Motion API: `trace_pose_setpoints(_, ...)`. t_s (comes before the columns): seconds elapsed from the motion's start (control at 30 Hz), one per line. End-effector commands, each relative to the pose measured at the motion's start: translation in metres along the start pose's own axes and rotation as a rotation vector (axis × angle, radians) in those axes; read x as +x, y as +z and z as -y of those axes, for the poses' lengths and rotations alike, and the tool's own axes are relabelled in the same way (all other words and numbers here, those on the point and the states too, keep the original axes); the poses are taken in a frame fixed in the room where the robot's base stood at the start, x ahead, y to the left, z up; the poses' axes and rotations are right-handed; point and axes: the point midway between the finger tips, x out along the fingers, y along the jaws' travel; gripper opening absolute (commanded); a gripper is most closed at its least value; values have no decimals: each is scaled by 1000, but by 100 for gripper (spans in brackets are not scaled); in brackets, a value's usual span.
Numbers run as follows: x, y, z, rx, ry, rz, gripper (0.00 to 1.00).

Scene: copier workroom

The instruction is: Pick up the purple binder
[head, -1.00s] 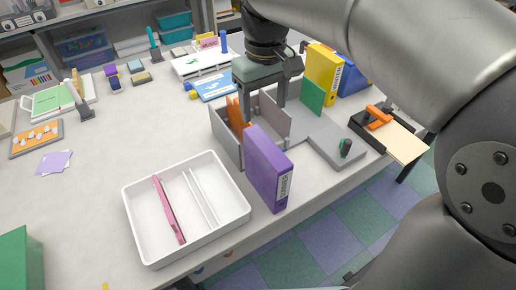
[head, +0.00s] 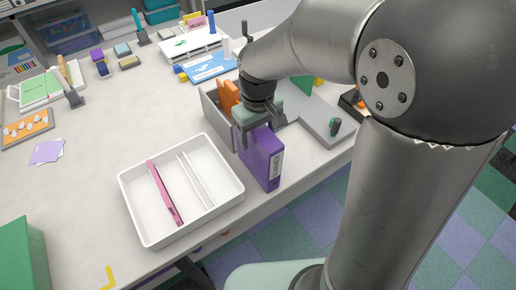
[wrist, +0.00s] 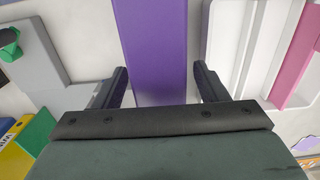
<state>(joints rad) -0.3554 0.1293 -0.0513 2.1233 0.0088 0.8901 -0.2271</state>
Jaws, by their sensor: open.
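The purple binder (head: 262,158) stands upright on the table between the grey organizer and the white tray, its white spine label facing the front right. My gripper (head: 258,135) is right above and at the binder's top in the head view and hides part of it. In the wrist view the binder (wrist: 160,50) runs between my two open fingers (wrist: 162,88), with a visible gap on each side. The fingers do not appear to touch it.
A white tray (head: 127,184) with a pink item (head: 165,193) lies to the left of the binder. A grey organizer (head: 209,105) with orange folders (head: 228,95) stands close behind. A green box (head: 22,255) is at the front left. The table between tray and green box is mostly clear.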

Motion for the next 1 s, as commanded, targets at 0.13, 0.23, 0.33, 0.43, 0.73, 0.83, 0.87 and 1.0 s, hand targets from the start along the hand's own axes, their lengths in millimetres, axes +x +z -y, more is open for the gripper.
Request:
trace_pose_setpoints(0.13,8,0,0,0,0,-1,66)
trace_pose_setpoints(0.23,8,0,0,0,0,-1,66)
trace_pose_setpoints(0.33,8,0,0,0,0,-1,61)
trace_pose_setpoints(0.43,8,0,0,0,1,-1,33)
trace_pose_setpoints(0.73,6,0,0,0,1,-3,0)
trace_pose_setpoints(0.83,6,0,0,0,1,-3,0)
trace_pose_setpoints(0.87,6,0,0,0,1,-3,0)
trace_pose_setpoints(1.0,2,-1,0,0,1,-5,0)
